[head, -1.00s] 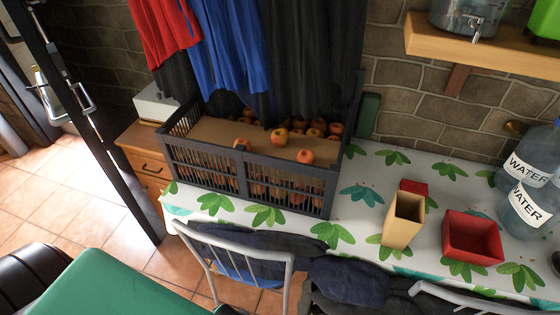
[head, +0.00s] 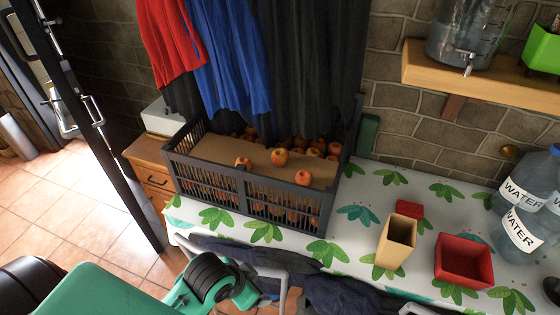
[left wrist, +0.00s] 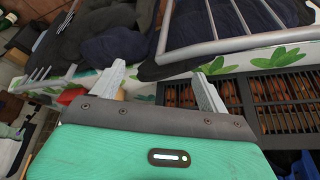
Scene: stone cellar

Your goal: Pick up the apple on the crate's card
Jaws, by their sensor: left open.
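The dark slatted crate (head: 186,176) stands on the table, with a brown card (head: 213,148) lying across part of its top. Three red-orange apples lie on the card: a left apple (head: 243,162), a middle apple (head: 280,157) and a front right apple (head: 303,178). In the left wrist view the crate (left wrist: 243,107) is at the right; the card and the apples on it cannot be made out there. My left gripper (left wrist: 159,86) is open and empty, below table-top level by the chairs. In the head view only my left arm shows, low. My right gripper is out of view.
Red and blue clothes (head: 225,60) and dark cloth hang over the crate's back. Chairs with dark jackets (head: 340,292) stand at the table's front. Right of the crate are a tan box (head: 397,242), a red box (head: 463,262) and water bottles (head: 522,232).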

